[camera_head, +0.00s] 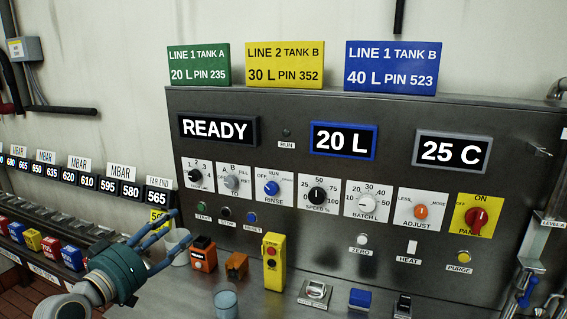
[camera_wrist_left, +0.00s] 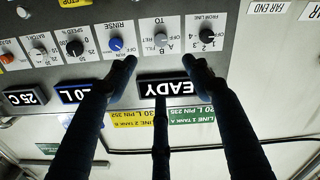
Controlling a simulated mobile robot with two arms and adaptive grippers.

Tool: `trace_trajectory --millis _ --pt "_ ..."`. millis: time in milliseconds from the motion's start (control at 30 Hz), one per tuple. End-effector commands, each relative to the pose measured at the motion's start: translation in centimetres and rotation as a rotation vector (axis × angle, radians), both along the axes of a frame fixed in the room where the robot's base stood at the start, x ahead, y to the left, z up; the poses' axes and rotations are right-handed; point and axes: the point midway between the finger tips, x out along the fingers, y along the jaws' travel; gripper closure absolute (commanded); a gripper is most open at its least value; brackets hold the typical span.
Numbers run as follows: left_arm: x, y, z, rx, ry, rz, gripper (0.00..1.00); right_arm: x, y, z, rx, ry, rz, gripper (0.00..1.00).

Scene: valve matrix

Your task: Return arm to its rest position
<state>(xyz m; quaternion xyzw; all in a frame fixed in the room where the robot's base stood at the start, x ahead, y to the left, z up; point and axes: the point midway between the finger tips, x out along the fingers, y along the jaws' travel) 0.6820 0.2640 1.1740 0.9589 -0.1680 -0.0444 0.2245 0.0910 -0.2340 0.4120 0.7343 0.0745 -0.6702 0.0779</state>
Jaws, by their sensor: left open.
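My left gripper (camera_head: 172,232) comes in from the lower left in the head view. Its dark blue fingers are spread and nothing shows between them. It is in front of the left end of the grey control panel (camera_head: 320,240), by a pale cup-like item. In the left wrist view, which is upside down, the open fingers (camera_wrist_left: 162,80) reach toward the panel around the READY display (camera_wrist_left: 168,88). The FROM LINE knob (camera_wrist_left: 207,36) and the TO knob (camera_wrist_left: 161,40) show beyond the fingertips. My right gripper is not in view.
A yellow pendant box (camera_head: 274,262), an orange box (camera_head: 203,254) and a blue block (camera_head: 360,299) stand on the ledge below the panel. Colored blocks line the left shelf. Green, yellow and blue signs (camera_head: 285,65) stand on top of the panel. The wall above is mostly clear.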

Motion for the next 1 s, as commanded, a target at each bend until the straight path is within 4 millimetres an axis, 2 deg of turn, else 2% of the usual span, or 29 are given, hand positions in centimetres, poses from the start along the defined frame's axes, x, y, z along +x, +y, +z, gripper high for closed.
trace_trajectory --millis 100,367,567,667,767,900,1000 --pt "-0.6 -0.7 -1.7 0.024 0.032 -0.008 0.49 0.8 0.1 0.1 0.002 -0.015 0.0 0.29" --pt "-2.3 -2.4 -5.9 0.094 0.115 -0.029 0.49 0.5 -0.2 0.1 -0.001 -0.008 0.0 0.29" --pt "-5.0 -4.3 -11.1 0.18 0.222 -0.053 0.49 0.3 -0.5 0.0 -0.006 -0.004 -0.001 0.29" --pt "-7.2 -5.3 -14.5 0.238 0.297 -0.068 0.49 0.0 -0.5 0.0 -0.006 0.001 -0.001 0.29" --pt "-10.6 -6.5 -18.8 0.312 0.395 -0.087 0.49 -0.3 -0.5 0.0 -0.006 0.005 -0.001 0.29" --pt "-17.9 -7.7 -25.5 0.445 0.583 -0.115 0.49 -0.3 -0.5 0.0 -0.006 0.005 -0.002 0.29" --pt "-22.7 -7.8 -28.6 0.52 0.698 -0.126 0.49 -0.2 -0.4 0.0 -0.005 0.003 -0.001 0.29"
